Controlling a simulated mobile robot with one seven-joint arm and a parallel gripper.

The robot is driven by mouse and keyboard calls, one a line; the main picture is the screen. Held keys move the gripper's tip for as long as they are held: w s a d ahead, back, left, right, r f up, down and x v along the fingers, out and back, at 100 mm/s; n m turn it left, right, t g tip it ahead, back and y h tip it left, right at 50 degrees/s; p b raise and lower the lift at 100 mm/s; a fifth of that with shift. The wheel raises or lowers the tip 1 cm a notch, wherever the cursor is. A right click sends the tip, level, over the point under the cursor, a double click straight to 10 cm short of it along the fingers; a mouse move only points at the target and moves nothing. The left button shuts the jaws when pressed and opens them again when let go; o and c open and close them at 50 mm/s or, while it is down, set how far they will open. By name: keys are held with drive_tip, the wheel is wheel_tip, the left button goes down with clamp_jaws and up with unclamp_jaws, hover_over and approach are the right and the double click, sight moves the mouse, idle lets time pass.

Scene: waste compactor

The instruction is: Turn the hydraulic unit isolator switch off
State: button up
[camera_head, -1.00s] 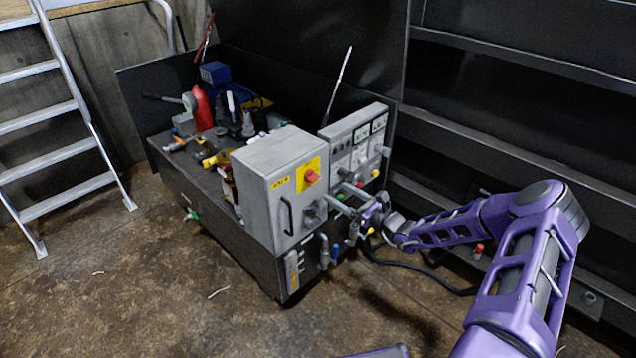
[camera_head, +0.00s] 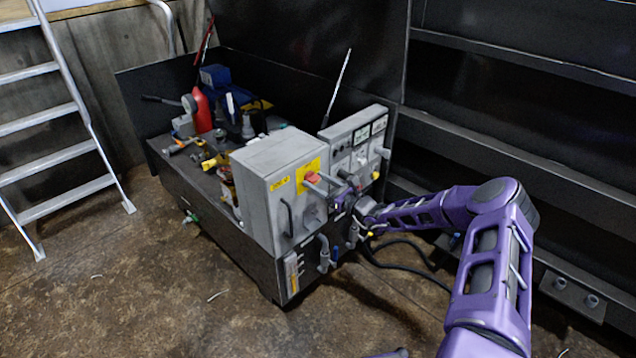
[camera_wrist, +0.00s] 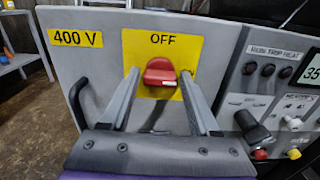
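The isolator switch is a red rotary knob (camera_wrist: 160,73) on a yellow plate (camera_wrist: 182,47) marked OFF, on the front of a grey cabinet. In the wrist view the knob sits between the tips of my gripper (camera_wrist: 158,76), whose two fingers are spread apart with a gap on each side of it. The red knob's white mark points to the right, below the word OFF.
The grey cabinet (camera_head: 262,205) has a black handle (camera_wrist: 78,100) left of the switch. A grey control panel (camera_head: 352,135) with meters and knobs stands close on the right. Hoses hang below my arm. A ladder (camera_head: 65,120) stands at the far left.

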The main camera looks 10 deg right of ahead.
clamp_jaws()
drive_tip(key=n+p, duration=0.1)
drive_tip(key=n, duration=0.3)
drive_tip(key=shift+n, duration=0.4)
drive_tip(key=n+p, duration=0.1)
drive_tip(key=n, duration=0.3)
drive_tip(key=shift+n, duration=0.3)
drive_tip(key=n, duration=0.4)
drive_tip(key=shift+n, duration=2.2)
